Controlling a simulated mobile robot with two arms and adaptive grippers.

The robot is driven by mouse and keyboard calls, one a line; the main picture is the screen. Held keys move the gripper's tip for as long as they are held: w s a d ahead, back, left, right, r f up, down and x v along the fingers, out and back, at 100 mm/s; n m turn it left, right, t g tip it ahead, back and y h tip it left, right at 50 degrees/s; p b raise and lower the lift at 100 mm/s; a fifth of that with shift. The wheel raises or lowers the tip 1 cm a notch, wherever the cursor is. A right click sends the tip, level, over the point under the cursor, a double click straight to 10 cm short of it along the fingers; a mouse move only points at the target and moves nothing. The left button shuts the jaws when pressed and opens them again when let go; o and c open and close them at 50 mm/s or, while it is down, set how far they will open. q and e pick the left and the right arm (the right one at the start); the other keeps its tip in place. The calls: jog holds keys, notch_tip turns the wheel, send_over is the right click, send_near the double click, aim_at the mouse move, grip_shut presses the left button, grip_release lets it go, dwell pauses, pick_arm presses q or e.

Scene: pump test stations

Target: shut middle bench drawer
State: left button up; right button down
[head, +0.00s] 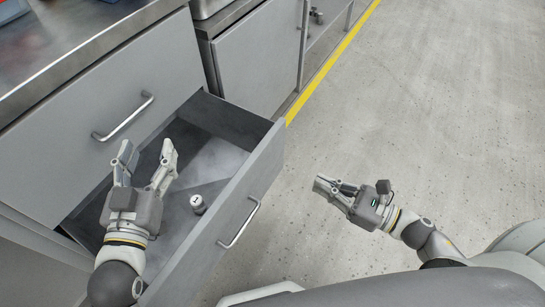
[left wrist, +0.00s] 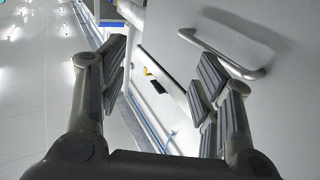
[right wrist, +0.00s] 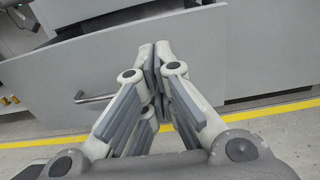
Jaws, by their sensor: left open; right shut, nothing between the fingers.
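The middle bench drawer (head: 262,160) stands pulled out from the grey bench in the head view. Its bar handle (head: 240,223) is on the front panel. A small light cylindrical object (head: 198,204) is inside the drawer. My left gripper (head: 148,154) is open and empty, above the drawer's interior. My right gripper (head: 320,184) is shut and empty, over the floor to the right of the drawer front and apart from it. In the right wrist view, a grey drawer panel (right wrist: 60,75) with a bar handle (right wrist: 95,98) lies beyond the shut fingers (right wrist: 154,62).
The drawer front above (head: 80,150) is closed, with its own handle (head: 123,117). A steel worktop (head: 75,35) lies over it. Another cabinet (head: 258,55) stands further along. A yellow floor line (head: 335,58) runs beside the benches. The floor (head: 440,110) to the right is clear.

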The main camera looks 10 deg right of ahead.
aim_at(263, 155)
jog(key=b+x, duration=0.1)
jog(key=x, duration=1.1)
jog(key=shift+w+f, duration=0.1)
jog(key=shift+w, duration=0.05)
pick_arm(q)
jog(key=shift+s+d+r+t+h, duration=0.2)
jog(key=shift+r+t, duration=0.4)
jog(key=shift+r, duration=0.45)
jog(key=shift+d+r+t+h, duration=0.1)
jog(key=shift+r+t+h, duration=0.2)
jog(key=shift+r+t, duration=0.5)
pick_arm(e)
jog(key=shift+x, duration=0.85)
pick_arm(q)
jog(key=shift+r, duration=0.2)
pick_arm(e)
jog(key=shift+a, duration=0.1)
jog(key=shift+w+a, duration=0.3)
pick_arm(q)
jog(key=s+r+t+h+b, duration=0.2)
jog(key=s+r+t, duration=0.3)
jog(key=r, duration=0.3)
jog(key=shift+r, duration=0.15)
pick_arm(e)
jog(key=x, duration=2.2)
pick_arm(q)
jog(key=shift+a, duration=0.1)
pick_arm(e)
jog(key=shift+f, duration=0.1)
